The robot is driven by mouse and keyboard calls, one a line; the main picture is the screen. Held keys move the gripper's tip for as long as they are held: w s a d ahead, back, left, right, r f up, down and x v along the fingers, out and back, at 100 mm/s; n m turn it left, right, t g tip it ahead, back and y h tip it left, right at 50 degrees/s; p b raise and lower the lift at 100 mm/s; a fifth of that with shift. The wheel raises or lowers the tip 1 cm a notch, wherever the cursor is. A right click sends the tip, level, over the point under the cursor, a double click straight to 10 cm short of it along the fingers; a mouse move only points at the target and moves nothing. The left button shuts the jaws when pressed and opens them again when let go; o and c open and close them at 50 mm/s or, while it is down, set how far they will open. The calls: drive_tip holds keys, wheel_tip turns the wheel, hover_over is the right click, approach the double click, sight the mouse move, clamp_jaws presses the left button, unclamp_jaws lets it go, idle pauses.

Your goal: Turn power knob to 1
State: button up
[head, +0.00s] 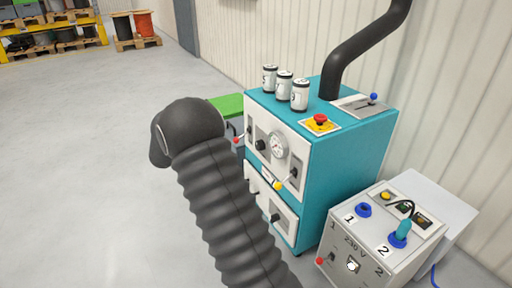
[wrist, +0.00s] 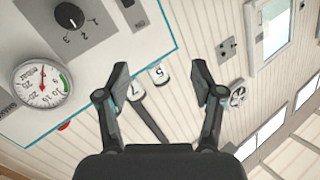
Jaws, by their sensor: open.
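A black knob (wrist: 69,15) with the marks 1, 2 and 3 around it sits on the white front panel of the teal machine, at the top left of the wrist view. Its exact setting is hard to read. The head view shows a black knob (head: 260,145) left of the round gauge (head: 279,145), and another black knob (head: 275,217) on the lower panel. The grey 230 V box carries a small knob (head: 352,265) between 1 and 2. My gripper (wrist: 159,78) is open and empty, apart from the knobs. In the head view my dark sleeved arm hides it.
Several cans, including one (head: 301,95), stand on the teal machine (head: 345,165), beside a red emergency button (head: 320,119) and a thick black pipe (head: 352,50). The grey box (head: 385,235) stands at its right. Open floor (head: 80,170) lies left.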

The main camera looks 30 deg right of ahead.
sight(257, 146)
drive_tip(key=s+d+f+m+g+h, duration=0.25)
drive_tip(key=s+f+g, duration=0.4)
drive_tip(key=f, duration=0.35)
drive_tip(key=shift+m+g, duration=0.45)
drive_tip(key=d, duration=1.3)
drive_tip(key=shift+w, duration=0.25)
drive_tip(key=c, duration=1.1)
drive_tip(key=shift+r, duration=0.1)
drive_tip(key=shift+c, duration=0.2)
